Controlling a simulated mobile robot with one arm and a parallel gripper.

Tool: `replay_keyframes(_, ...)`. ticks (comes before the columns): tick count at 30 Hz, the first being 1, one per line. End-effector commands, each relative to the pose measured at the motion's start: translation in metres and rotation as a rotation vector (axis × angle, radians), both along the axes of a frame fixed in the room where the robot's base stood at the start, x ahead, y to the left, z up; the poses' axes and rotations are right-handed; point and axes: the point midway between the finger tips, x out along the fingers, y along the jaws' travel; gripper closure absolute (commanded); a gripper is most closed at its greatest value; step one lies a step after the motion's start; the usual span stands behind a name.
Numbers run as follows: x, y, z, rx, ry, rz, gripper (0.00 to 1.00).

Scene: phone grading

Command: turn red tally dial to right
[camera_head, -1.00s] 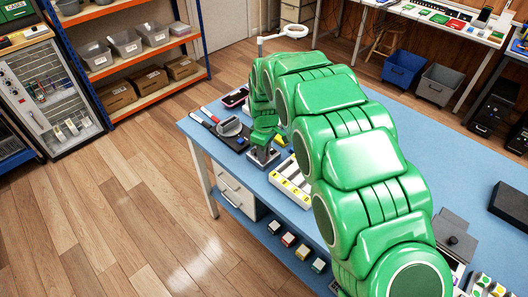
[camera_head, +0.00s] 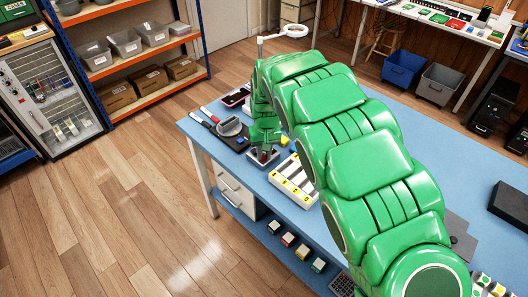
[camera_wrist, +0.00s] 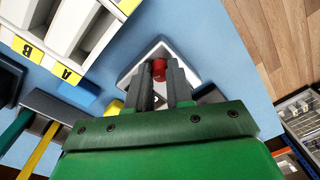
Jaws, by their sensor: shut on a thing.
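The red tally dial (camera_wrist: 159,69) shows in the wrist view as a small red knob on a grey-and-white base (camera_wrist: 135,72). The two dark fingers of my gripper (camera_wrist: 160,84) stand one on each side of the knob and are shut on it. In the head view my gripper (camera_head: 264,155) points down at the dial's base near the table's left front edge. The fingers and arm hide most of the dial there, so its pointing direction cannot be told.
A white tray (camera_head: 281,183) with yellow letter labels lies just right of the gripper.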

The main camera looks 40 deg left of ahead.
Motion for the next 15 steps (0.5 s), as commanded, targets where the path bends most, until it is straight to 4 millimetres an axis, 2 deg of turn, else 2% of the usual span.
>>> replay_keyframes(6,0.0031,0.0009,0.0025,0.007,-0.006,-0.086,1.00)
replay_keyframes(15,0.0035,0.0008,0.0024,0.008,-0.005,-0.127,1.00)
